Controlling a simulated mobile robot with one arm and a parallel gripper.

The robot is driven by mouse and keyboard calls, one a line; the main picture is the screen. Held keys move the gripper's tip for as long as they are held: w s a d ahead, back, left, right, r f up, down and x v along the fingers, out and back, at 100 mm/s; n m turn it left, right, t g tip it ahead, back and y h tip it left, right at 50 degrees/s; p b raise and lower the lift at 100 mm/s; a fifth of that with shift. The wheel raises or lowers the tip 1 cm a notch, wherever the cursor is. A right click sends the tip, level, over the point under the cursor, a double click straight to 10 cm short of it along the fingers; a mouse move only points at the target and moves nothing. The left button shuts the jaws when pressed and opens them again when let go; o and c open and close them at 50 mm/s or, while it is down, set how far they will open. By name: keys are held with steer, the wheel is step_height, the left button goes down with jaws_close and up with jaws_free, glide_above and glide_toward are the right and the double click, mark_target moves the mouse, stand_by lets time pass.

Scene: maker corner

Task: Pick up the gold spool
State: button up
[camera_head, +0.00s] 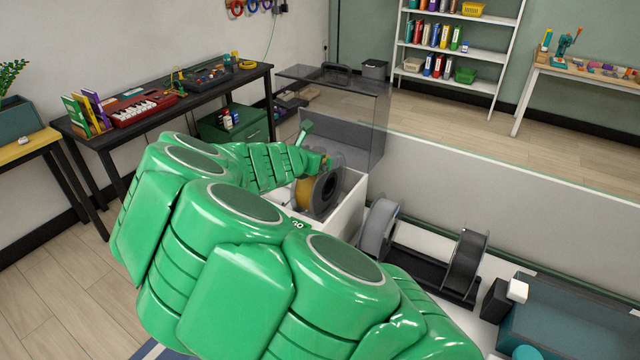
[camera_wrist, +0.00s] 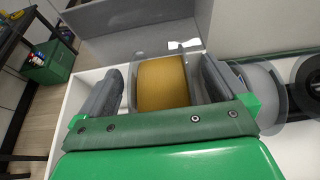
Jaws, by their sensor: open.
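The gold spool (camera_head: 303,194) has a band of gold filament between clear or grey flanges. It stands upright in a white open box (camera_head: 348,208) in the head view. In the wrist view the gold spool (camera_wrist: 162,70) lies straight ahead. My gripper (camera_wrist: 160,88) is open, with one dark finger on each side of the spool; I cannot tell whether they touch it. In the head view my gripper (camera_head: 318,160) is at the top of the spool, and my arm hides the near part of the box.
A grey spool (camera_head: 379,228) and a dark spool (camera_head: 466,262) stand on a black holder right of the box. A smoky clear lid (camera_head: 345,105) stands open behind it. A clear panel (camera_head: 500,185) runs along the back. A teal-grey case (camera_head: 565,325) is at lower right.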

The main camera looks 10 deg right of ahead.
steer(key=shift+w+d+f, duration=0.15)
steer(key=shift+w+d, duration=0.1)
steer(key=shift+w, duration=0.05)
jaws_close()
stand_by(0.6)
